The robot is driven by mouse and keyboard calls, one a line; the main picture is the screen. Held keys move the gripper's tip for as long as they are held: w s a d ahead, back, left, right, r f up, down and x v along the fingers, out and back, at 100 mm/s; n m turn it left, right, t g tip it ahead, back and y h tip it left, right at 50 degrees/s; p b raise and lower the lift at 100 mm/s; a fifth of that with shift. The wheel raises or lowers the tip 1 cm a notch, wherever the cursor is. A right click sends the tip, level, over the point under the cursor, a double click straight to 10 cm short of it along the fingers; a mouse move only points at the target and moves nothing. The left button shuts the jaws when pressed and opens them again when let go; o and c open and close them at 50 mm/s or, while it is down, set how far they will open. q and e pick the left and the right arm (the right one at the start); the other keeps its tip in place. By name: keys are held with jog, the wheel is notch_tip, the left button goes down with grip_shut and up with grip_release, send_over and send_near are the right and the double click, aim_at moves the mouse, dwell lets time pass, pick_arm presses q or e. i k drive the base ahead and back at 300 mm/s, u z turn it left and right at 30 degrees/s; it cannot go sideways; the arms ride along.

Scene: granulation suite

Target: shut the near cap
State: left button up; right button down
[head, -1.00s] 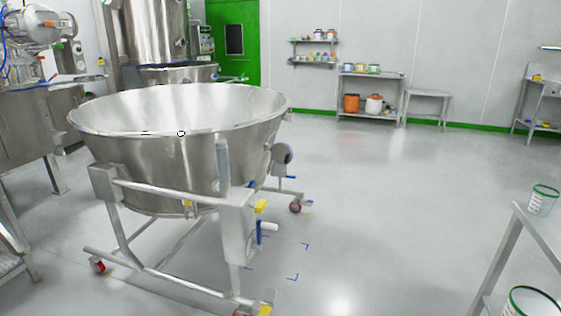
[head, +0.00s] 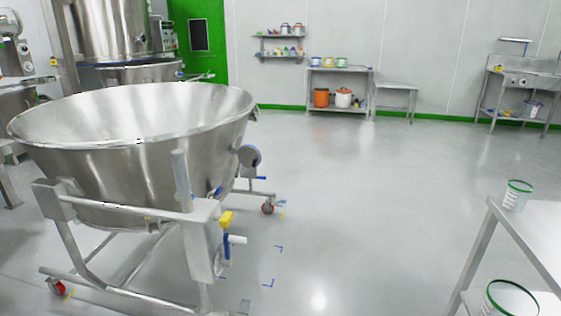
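No cap can be made out for certain in the head view. A large open steel bowl (head: 130,160) stands on a wheeled steel frame (head: 150,208) at the left, close to me. A round fitting (head: 249,157) sits on the bowl's right side. A yellow part (head: 226,219) and a blue lever with a white grip (head: 232,240) are on the frame's right post. Neither of my grippers is in view.
Shelves (head: 280,53), a bench (head: 340,72) and a sink (head: 525,78) line the back wall. The middle floor is clear.

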aim_at(249, 155)
jog(key=u, duration=0.1)
jog(key=i, duration=1.45)
jog(key=u, duration=0.65)
